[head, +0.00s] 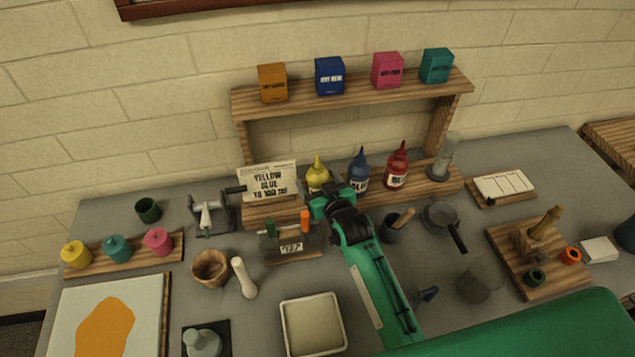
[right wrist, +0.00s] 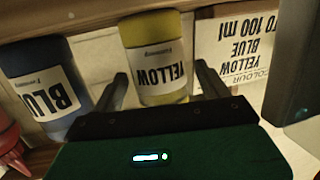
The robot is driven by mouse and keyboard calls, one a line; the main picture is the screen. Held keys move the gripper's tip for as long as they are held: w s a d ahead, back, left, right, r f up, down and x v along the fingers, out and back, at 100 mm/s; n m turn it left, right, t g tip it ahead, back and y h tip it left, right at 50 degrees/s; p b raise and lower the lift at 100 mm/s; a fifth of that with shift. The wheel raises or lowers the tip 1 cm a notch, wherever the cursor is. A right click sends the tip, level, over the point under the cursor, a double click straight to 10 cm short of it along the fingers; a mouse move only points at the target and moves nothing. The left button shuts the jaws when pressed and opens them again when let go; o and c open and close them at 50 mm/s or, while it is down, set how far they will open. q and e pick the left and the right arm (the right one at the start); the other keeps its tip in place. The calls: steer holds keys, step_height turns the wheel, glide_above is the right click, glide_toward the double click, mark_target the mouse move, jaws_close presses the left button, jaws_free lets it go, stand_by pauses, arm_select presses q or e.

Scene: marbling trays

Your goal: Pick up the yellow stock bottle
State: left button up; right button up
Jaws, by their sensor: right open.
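The yellow stock bottle (head: 317,177) stands on the lower shelf of the wooden rack, left of the blue bottle (head: 359,171) and red bottle (head: 396,167). My right gripper (head: 326,200) reaches up to it, hiding its lower part in the head view. In the right wrist view, the yellow bottle (right wrist: 157,62) lies between the two open fingers of my right gripper (right wrist: 160,92), its label facing the camera. Whether the fingers touch it, I cannot tell. The blue bottle (right wrist: 45,85) is just outside the left finger. My left gripper is not in view.
A card with writing (head: 268,181) stands close left of the yellow bottle, also in the right wrist view (right wrist: 240,50). A small rack (head: 291,247) with orange and green items sits below my gripper.

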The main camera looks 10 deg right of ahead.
mark_target(318, 157)
steer(key=shift+w+a, duration=0.1)
steer(key=shift+w, duration=0.2)
steer(key=c, duration=0.8)
step_height(318, 157, up, 9)
steer(key=shift+r+b, duration=0.1)
steer(key=shift+b, duration=0.9)
steer(key=shift+r, duration=0.4)
steer(key=shift+o, duration=0.2)
